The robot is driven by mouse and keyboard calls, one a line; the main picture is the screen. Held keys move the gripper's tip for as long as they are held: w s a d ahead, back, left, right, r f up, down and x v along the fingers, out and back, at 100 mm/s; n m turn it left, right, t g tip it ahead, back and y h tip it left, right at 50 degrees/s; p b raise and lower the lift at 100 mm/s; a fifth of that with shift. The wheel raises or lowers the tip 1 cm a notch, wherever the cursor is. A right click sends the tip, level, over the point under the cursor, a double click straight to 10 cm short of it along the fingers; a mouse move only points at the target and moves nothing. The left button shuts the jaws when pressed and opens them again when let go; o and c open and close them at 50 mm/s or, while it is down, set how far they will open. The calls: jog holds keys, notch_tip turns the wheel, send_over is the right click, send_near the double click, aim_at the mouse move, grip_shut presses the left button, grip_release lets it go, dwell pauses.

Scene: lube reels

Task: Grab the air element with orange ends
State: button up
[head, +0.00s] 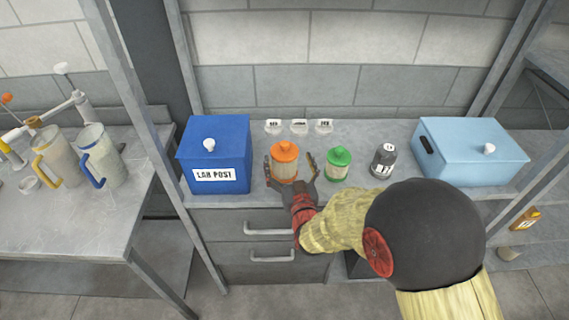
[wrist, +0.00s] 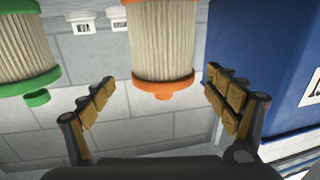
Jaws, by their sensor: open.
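The air element with orange ends (head: 285,165) stands upright on the grey counter, between the blue box and the green-ended element. My gripper (head: 291,168) is open, with one finger on either side of it. In the wrist view the orange-ended element (wrist: 163,48) shows its pleated cream body and orange end between the open fingers of my gripper (wrist: 160,97). A gap shows on both sides, so the fingers look apart from it. The element's lower part is partly hidden by my gripper in the head view.
A blue box labelled "LAB POST" (head: 214,155) stands close on the left. Small labelled containers (head: 299,127) sit behind. A light blue box (head: 470,152) is at the right.

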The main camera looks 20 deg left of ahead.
aim_at(284, 152)
jog(key=b+x, duration=0.1)
jog(key=x, duration=0.3)
jog(key=shift+s+a, duration=0.1)
jog(key=shift+a, duration=0.15)
jog(key=shift+c, duration=1.3)
jog(key=c, duration=1.1)
jog(key=shift+r, duration=0.1)
